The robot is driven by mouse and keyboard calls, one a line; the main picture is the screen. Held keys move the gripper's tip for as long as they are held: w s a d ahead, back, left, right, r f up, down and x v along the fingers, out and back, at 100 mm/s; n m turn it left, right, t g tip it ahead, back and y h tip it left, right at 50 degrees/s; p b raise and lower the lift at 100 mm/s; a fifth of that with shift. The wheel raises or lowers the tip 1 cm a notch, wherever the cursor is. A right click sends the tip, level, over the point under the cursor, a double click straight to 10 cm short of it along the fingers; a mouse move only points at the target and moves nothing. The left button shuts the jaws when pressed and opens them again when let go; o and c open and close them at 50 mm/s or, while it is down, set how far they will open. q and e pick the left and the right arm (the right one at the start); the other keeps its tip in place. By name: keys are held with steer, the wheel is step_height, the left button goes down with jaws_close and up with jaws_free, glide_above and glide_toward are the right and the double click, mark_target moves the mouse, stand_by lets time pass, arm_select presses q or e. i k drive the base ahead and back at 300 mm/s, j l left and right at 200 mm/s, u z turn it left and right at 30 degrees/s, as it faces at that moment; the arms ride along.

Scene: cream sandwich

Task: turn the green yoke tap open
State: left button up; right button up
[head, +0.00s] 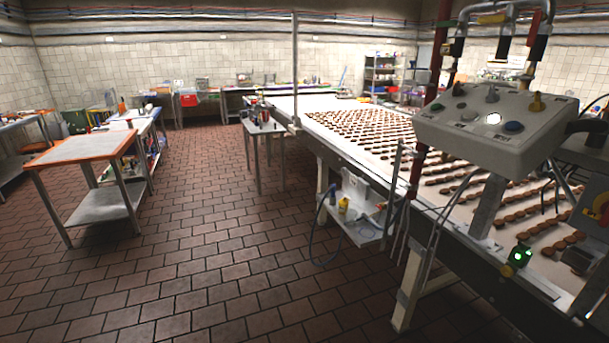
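Neither of my grippers shows in the head view. No green yoke tap can be clearly made out. Bent grey pipes (507,12) at the top right, above the control box, carry small coloured fittings. One fitting is yellow-green (491,18), one is red (533,27), and dark ones hang lower. They are too small to tell whether one is the tap or how its handle stands.
A sloped control box (470,135) with several knobs stands over a long conveyor (345,140) bearing rows of brown biscuits. An orange-edged table (85,148) stands left. The brick floor (200,250) between is clear.

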mark_target(453, 23)
steer(key=i+j+z, duration=0.15)
steer(key=z, duration=0.5)
steer(key=i+j+z, duration=0.2)
steer(key=i+j, duration=0.2)
steer(key=j, duration=0.2)
steer(key=i+j+z, duration=0.1)
steer(key=j, duration=0.25)
steer(key=i+j+z, duration=0.1)
steer(key=j, duration=0.25)
steer(key=i+j, duration=0.25)
steer(key=i+j+z, duration=0.15)
steer(key=j, duration=0.3)
steer(key=i+j+z, duration=0.1)
steer(key=j, duration=0.25)
steer(key=i, duration=0.05)
